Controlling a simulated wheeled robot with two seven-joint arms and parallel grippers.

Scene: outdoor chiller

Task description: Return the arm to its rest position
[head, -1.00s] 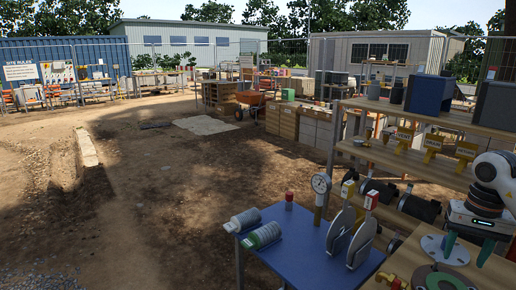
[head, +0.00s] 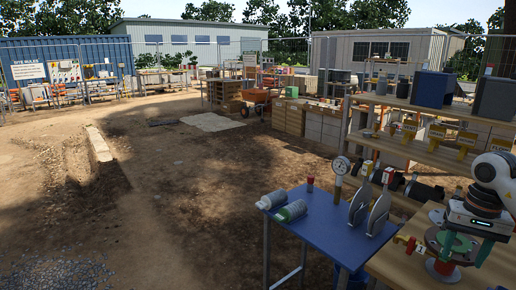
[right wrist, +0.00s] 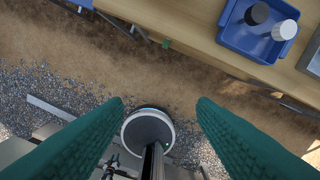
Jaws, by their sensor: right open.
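My right arm comes in at the right edge of the head view. Its gripper (head: 466,250) has two green fingers spread apart, in front of a flanged part with a red body (head: 440,269) on the wooden bench. I cannot tell from the head view how far apart they are in depth. In the right wrist view the open gripper (right wrist: 160,105) has nothing between its fingers, with bare ground and gravel beyond. My left arm and gripper are not in view.
The wooden bench (right wrist: 205,35) with a blue tray (right wrist: 228,38) lies across the top of the wrist view. A blue table (head: 330,236) with canisters and a gauge (head: 341,166) stands left of the bench. Shelving (head: 425,157) stands behind. Open dirt lies left.

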